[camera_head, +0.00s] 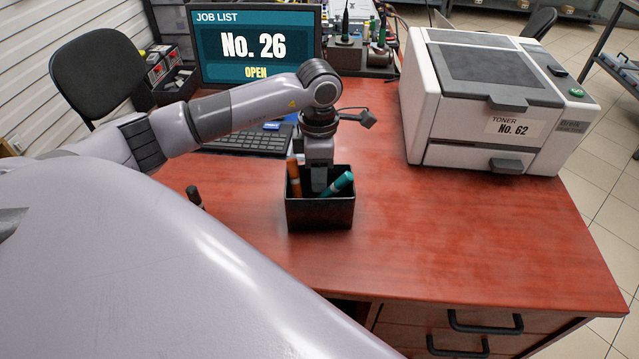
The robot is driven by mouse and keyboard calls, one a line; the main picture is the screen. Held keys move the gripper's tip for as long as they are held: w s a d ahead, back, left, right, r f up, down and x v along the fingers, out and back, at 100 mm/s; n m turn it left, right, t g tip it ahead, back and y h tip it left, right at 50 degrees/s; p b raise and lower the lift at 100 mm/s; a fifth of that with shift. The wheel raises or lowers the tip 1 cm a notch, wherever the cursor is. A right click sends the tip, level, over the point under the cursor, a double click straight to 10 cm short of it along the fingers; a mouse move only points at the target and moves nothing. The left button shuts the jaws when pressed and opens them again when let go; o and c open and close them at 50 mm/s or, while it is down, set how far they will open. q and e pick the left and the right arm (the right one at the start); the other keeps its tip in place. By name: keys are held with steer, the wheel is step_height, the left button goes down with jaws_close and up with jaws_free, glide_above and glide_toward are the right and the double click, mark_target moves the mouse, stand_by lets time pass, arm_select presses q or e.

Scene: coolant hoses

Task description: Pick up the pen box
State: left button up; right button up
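The pen box (320,214) is a black, open-topped box standing upright on the red-brown desk (450,235). It holds an orange pen (294,178) and a teal pen (338,184). My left gripper (319,182) points straight down at the box, its lower end between the two pens at the opening. Its fingertips are hidden or too small to make out, so I cannot tell whether they are open or touching a wall. My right gripper is not in view.
A white and grey printer (495,105) stands at the back right. A monitor (255,45) and a keyboard (245,139) are behind my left arm. A dark-handled object (194,196) lies left of the box. The desk is clear right of the box, up to its front edge.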

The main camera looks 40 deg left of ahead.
arm_select(q)
steer(key=shift+f, duration=0.4)
jaws_close()
steer(key=shift+r, duration=0.2)
